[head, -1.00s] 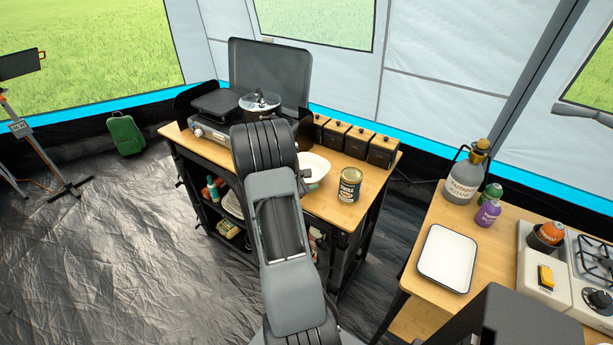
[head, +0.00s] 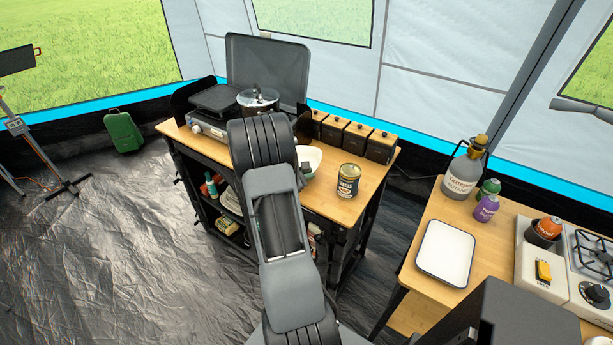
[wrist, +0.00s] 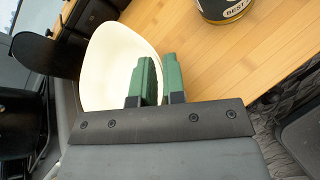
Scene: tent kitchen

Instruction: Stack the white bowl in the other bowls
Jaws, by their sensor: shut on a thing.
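The white bowl (wrist: 112,58) fills the upper left of the wrist view. My gripper (wrist: 159,72) has its green fingers at the bowl's right rim, one inside and one outside, and is shut on it. In the head view the white bowl (head: 314,160) shows just right of my arm over the wooden worktop, partly hidden and looking tilted. I cannot make out the other bowls in either view.
A dark labelled can (head: 348,180) stands on the worktop (head: 325,204) right of the bowl. Several black canisters (head: 354,138) line the back edge. A pot (head: 258,101) sits on the stove at the left. A white tray (head: 445,253) lies on the right table.

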